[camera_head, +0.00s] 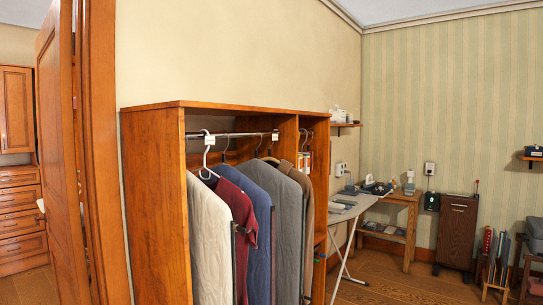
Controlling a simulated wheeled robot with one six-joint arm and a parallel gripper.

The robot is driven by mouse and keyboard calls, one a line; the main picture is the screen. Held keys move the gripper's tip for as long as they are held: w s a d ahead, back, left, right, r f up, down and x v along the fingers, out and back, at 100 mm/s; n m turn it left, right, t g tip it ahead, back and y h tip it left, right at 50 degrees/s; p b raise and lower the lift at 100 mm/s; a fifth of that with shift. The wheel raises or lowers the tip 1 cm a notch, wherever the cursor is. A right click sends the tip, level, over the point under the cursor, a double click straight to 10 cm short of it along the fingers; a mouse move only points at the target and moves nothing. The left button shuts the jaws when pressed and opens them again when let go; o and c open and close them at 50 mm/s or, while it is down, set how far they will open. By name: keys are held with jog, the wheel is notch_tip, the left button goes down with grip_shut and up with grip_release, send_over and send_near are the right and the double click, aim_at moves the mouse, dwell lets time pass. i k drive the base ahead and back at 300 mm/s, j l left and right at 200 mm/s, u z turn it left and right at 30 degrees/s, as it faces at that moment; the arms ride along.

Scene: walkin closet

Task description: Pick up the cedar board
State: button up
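I cannot make out a cedar board in the head view. The open wooden wardrobe (155,190) stands in the middle, and its lower part is cut off by the frame or hidden behind hanging clothes. My gripper is not in view.
Clothes such as a white garment (208,240) and a blue one (257,215) hang from the wardrobe rail. An ironing board (350,207), a small wooden table (408,205) and a dark cabinet (457,230) stand beyond. An open door (57,150) is at left. Some wooden floor (385,285) is clear at right.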

aim_at(308, 150)
jog(key=i+l+u, duration=0.6)
jog(key=l+u, duration=0.2)
jog(key=i+l, duration=0.15)
jog(key=l, duration=0.2)
jog(key=i+l+u, duration=0.1)
jog(key=l, duration=0.25)
jog(key=i+l, duration=0.2)
jog(key=l, duration=0.2)
jog(key=i+l+u, duration=0.1)
jog(key=l, duration=0.25)
jog(key=i+l, duration=0.2)
jog(key=l, duration=0.2)
jog(key=i+l+u, duration=0.1)
jog(key=l, duration=0.3)
